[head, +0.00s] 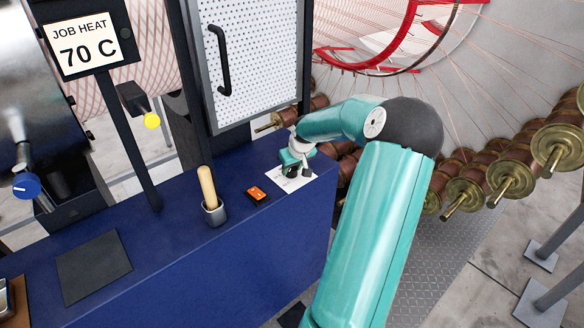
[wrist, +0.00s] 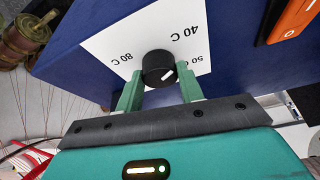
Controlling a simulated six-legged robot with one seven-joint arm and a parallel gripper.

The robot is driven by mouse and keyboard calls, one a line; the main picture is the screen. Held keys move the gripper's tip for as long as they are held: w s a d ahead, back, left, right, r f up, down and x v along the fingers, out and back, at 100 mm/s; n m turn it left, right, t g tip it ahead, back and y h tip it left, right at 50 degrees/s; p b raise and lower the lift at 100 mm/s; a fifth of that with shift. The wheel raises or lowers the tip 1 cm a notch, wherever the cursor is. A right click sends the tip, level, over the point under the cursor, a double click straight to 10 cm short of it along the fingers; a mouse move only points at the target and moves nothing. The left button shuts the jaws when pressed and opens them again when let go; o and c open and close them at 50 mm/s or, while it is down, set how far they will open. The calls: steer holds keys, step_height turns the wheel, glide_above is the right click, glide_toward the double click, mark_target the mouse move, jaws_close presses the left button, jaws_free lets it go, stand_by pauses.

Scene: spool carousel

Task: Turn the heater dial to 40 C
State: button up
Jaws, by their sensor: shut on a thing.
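The heater dial (wrist: 157,66) is a round black knob with a white mark, on a white card (wrist: 105,47). The card reads 80 C at the left, 40 C at the upper right, and a partly covered 50 at the right. The white mark lies on the knob's lower right, slanting up towards the 50 side. My gripper (wrist: 159,82) is shut on the dial, one green finger on each side. In the head view my gripper (head: 295,165) reaches down to the card (head: 299,181) on the blue bench; the dial is hidden there.
An orange switch (head: 257,194) and a wooden-handled tool in a cup (head: 215,213) stand left of the card on the blue bench (head: 190,262). A sign (head: 82,45) reads JOB HEAT 70 C. A perforated door (head: 250,60) stands behind; spools (head: 508,172) hang at right.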

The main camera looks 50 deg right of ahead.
stand_by(0.4)
steer(key=o, duration=1)
steer(key=shift+r, duration=0.1)
steer(key=v, duration=1.3)
steer(key=shift+s+r, duration=0.15)
steer(key=shift+r, duration=0.15)
